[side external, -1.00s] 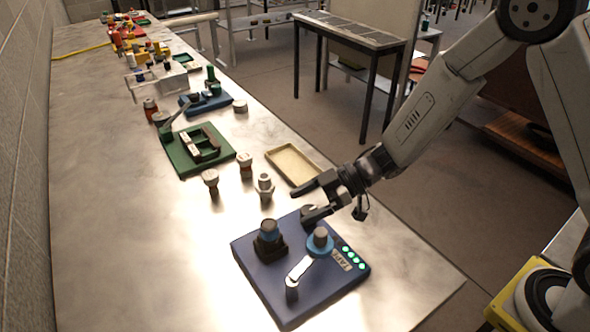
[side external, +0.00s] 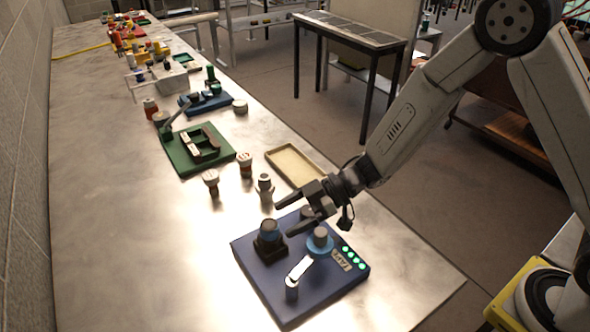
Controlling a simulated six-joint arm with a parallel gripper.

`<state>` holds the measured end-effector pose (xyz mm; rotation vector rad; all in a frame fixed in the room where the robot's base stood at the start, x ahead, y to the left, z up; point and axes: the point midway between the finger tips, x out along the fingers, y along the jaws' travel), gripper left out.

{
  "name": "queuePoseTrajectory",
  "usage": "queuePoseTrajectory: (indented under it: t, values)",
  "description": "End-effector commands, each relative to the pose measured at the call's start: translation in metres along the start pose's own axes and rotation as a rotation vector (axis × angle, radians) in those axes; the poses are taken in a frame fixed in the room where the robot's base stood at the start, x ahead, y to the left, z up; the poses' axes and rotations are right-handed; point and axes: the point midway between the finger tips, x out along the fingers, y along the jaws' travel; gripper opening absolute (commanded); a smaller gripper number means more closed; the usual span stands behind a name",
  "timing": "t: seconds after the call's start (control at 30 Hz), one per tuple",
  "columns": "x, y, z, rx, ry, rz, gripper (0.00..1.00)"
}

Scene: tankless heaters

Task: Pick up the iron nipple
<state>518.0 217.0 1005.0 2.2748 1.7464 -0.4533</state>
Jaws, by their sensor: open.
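I cannot tell for certain which piece is the iron nipple. A short grey cylinder with a blue band (side external: 268,229) stands upright in a dark square holder (side external: 270,248) on the blue tape station (side external: 262,284). A silver-grey fitting (side external: 264,186) stands on the bench just beyond the station. My gripper (side external: 284,219) is open and empty, its fingers pointing left over the station's far edge. The fingertips are between the silver fitting and the holder, apparently above both and gripping neither. A small grey piece (side external: 307,211) is partly hidden behind the fingers.
A blue tape roll (side external: 320,240), a grey crank arm (side external: 299,269) and green lights (side external: 352,257) sit on the station. Two white-topped brown containers (side external: 211,181), (side external: 245,164), a shallow tray (side external: 292,164) and a green fixture (side external: 185,158) stand beyond. The bench's left side is clear.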

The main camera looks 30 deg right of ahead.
Motion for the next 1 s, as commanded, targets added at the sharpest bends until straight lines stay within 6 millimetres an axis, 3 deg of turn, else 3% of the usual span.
queuePoseTrajectory:
  t: [0.4, 0.97, 1.0]
  values:
    - [0.043, 0.0, 0.0, -0.002, 0.0, -0.001, 0.89]
    - [0.046, 0.001, -0.001, 0.0, 0.0, 0.0, 0.89]
    - [0.046, 0.001, -0.001, 0.0, 0.0, 0.0, 0.82]
